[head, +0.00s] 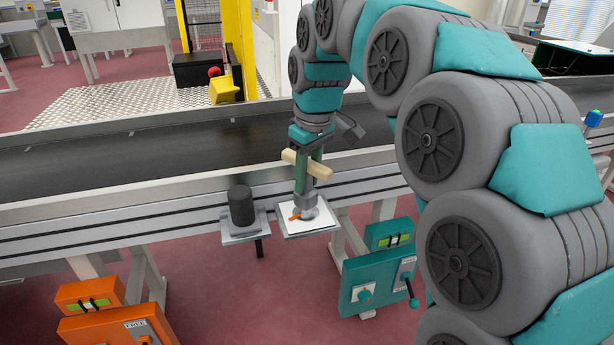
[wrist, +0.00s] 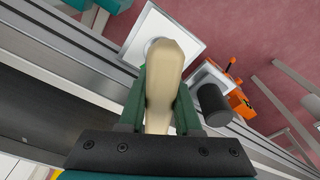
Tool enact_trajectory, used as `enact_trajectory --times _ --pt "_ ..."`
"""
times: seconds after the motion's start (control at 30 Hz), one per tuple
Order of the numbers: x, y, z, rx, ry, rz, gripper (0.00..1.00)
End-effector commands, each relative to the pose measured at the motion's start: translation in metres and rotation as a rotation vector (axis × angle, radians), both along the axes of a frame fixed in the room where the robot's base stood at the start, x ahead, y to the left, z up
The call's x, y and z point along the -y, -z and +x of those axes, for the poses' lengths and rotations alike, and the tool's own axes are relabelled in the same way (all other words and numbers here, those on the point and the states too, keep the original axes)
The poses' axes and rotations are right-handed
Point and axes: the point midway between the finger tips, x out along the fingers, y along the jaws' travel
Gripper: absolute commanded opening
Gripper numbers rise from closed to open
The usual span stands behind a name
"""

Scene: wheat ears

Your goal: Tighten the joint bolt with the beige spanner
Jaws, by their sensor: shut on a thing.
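The beige spanner (head: 307,165) lies roughly level in my gripper (head: 309,158), above a white square plate (head: 322,221) at the conveyor's front edge. In the wrist view the spanner (wrist: 165,75) runs between the two green fingers of my gripper (wrist: 160,108), which are shut on it. Below it in the head view, a grey round fitting (head: 306,204) stands on the plate, with an orange pointer (head: 295,217) at its base. The joint bolt cannot be made out clearly, and I cannot tell whether the spanner touches it. The spanner covers part of the fitting in the wrist view.
A dark cylinder (head: 241,207) stands on a small bracket left of the plate. A teal box (head: 375,283) with a handle and an orange box (head: 118,328) stand below. The conveyor belt (head: 120,163) behind is bare. My arm fills the right side.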

Motion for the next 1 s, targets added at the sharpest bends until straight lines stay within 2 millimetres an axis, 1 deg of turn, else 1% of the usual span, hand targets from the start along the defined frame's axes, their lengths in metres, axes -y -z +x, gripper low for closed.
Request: enact_trajectory --times 1.0 --pt "0.000 0.024 0.000 -0.001 0.000 -0.001 0.00"
